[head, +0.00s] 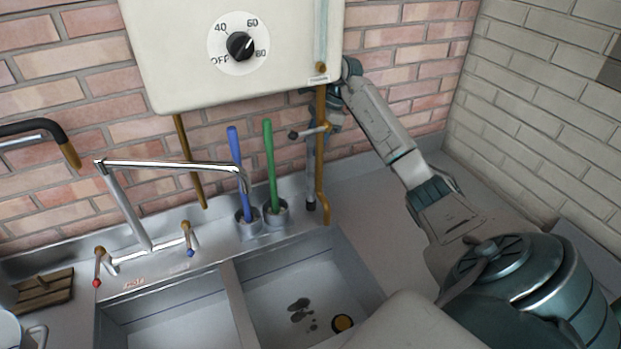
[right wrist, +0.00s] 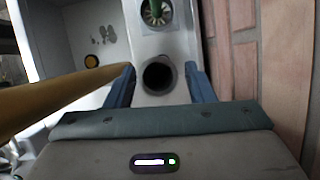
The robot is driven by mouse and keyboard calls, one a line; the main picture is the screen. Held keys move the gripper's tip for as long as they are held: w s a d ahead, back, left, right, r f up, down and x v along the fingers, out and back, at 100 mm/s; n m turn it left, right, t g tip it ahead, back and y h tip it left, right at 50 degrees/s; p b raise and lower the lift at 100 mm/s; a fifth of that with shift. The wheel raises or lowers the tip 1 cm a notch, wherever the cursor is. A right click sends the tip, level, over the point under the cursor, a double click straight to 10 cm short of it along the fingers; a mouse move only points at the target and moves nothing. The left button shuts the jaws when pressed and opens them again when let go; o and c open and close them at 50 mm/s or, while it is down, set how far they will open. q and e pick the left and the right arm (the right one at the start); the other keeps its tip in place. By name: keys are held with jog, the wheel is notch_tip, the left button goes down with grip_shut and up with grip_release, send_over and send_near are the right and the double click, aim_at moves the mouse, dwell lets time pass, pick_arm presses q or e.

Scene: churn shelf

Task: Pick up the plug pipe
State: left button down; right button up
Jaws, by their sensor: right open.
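A grey upright pipe (head: 311,172) with a dark lower end, which I take for the plug pipe, stands on the sink ledge beside the brass wall pipe. In the right wrist view its open, dark top end (right wrist: 158,76) shows between my fingertips. My right gripper (head: 322,115) is under the white heater at the upper part of this pipe, partly hidden by the brass pipe and tap. Its blue jaws (right wrist: 160,80) are open, one on each side of the pipe's top, with gaps. Whether they reach below its rim is unclear. My left gripper is not in view.
The brass pipe (head: 322,170) with its small tap runs close beside the gripper. The white heater (head: 170,60) hangs just above. A blue rod (head: 236,160) and green rod (head: 270,165) stand in cups to the left. The sink basin (head: 260,290) is in front.

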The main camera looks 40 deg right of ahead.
jog(key=shift+d+f, duration=0.1)
jog(key=shift+f, duration=0.05)
jog(key=shift+c, duration=0.4)
grip_shut()
